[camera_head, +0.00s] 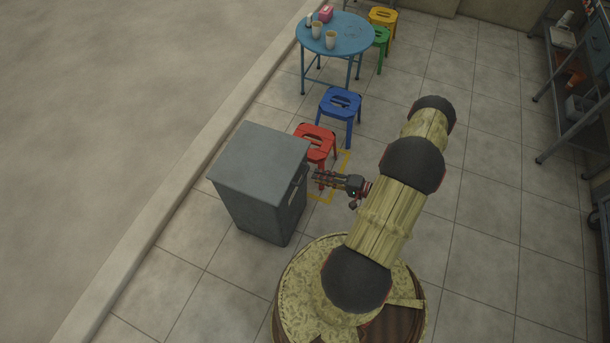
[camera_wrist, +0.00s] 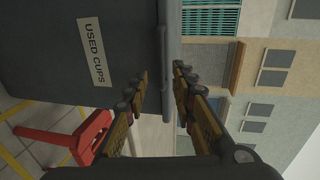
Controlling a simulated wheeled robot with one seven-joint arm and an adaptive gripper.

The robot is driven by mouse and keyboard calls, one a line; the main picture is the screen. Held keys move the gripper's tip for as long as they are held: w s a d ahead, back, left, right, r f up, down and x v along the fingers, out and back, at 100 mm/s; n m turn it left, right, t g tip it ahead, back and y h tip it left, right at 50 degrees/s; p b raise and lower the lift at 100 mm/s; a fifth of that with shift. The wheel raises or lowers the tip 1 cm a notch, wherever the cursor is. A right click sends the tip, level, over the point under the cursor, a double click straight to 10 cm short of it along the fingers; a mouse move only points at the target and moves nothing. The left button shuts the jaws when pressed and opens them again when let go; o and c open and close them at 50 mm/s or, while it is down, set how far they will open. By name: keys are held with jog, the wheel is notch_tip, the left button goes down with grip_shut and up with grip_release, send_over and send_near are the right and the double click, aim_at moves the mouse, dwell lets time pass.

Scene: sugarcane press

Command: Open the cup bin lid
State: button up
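The cup bin (camera_head: 262,205) is a grey box left of my gripper in the head view, and its flat lid (camera_head: 262,158) lies closed on top. In the wrist view the bin's dark front (camera_wrist: 60,45) carries a "USED CUPS" label (camera_wrist: 95,52), turned sideways. The lid's edge (camera_wrist: 174,30) runs down the middle of that view. My gripper (camera_head: 316,178) is at the bin's front, near the lid's edge. Its two fingers (camera_wrist: 161,84) are apart, on either side of the line of the lid's front edge, with nothing seen held. I cannot tell whether they touch it.
A red stool (camera_head: 316,138) stands just behind my gripper, close to the bin. A blue stool (camera_head: 340,101) and a round blue table (camera_head: 348,42) with cups stand farther back. A curb (camera_head: 190,180) runs left of the bin. Tiled floor is free at right.

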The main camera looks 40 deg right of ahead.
aim_at(305, 174)
jog(key=b+x, duration=0.1)
jog(key=x, duration=0.6)
jog(key=shift+c, duration=0.6)
grip_shut()
dwell(0.3)
